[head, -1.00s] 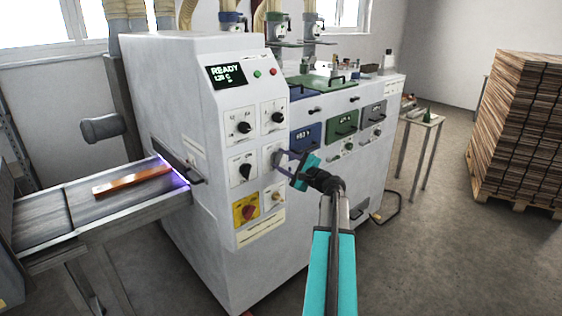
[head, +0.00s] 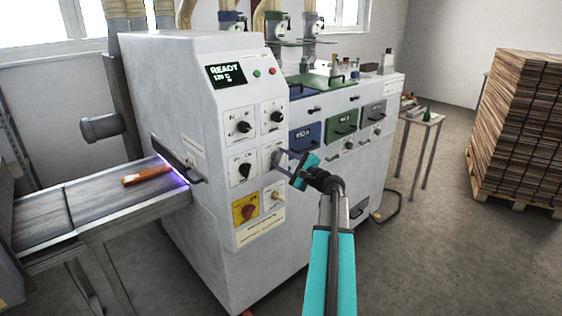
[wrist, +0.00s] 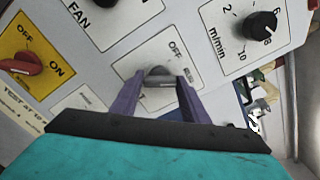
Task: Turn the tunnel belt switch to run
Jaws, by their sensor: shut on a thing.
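The tunnel belt switch (wrist: 158,73) is a small dark knob on a pale plate marked OFF, in the middle of the wrist view. In the head view its plate (head: 268,152) is partly hidden behind my gripper. My gripper (wrist: 158,86) is shut on the knob, one purple finger on each side. It also shows in the head view (head: 281,156), reaching to the panel from the right. The knob's lower part and some labels are hidden or blurred, so I cannot read its exact setting.
A yellow plate with a red switch (head: 247,210) sits below left of the knob. Other black dials (head: 244,171) are close by. A wood stack (head: 520,130) stands far right.

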